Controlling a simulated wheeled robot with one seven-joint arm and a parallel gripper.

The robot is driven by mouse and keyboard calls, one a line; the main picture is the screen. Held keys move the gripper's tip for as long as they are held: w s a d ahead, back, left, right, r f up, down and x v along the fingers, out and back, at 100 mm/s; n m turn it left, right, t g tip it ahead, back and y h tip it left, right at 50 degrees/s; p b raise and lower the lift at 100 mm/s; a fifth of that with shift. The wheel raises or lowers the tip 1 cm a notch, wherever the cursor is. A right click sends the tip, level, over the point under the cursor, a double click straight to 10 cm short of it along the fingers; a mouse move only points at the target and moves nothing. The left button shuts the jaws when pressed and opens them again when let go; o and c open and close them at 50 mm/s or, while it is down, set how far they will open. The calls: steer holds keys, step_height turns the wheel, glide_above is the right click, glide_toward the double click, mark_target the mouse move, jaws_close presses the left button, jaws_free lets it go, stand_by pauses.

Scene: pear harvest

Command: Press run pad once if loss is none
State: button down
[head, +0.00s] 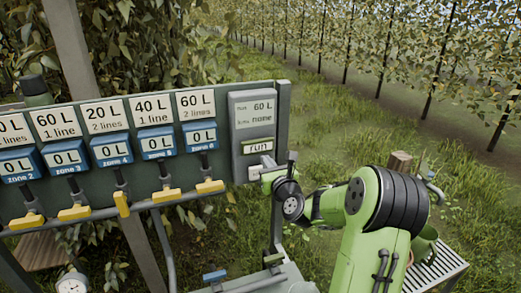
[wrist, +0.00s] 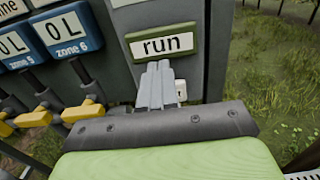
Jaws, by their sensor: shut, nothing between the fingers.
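The grey control box (head: 251,120) at the panel's right end has a display (head: 252,108) reading 60 L on top and "none" on its lower line; that line's small label is hard to read. Below it is the green-framed run sign (head: 258,145), also large in the wrist view (wrist: 162,46). A small white block (head: 255,173) sits under the sign; in the wrist view it is partly hidden behind my fingers (wrist: 181,90). My gripper (wrist: 158,66) is shut and empty, its tips just below the sign. I cannot tell if they touch anything.
Left on the panel are several white litre cards (head: 107,114) above blue zone meters (head: 111,149) reading 0 L. Yellow valve handles (head: 74,212) hang below; one (head: 122,204) points down, the others lie across. A slatted stand (head: 440,270) is at right. Grass beyond is open.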

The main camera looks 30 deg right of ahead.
mark_target(258, 146)
steer(key=p+x, duration=0.1)
steer(key=x, duration=0.5)
steer(key=shift+w+d+r+p, duration=0.2)
steer(key=shift+w+r+p, duration=0.1)
steer(key=shift+w+p, duration=0.5)
steer(key=shift+r, duration=0.1)
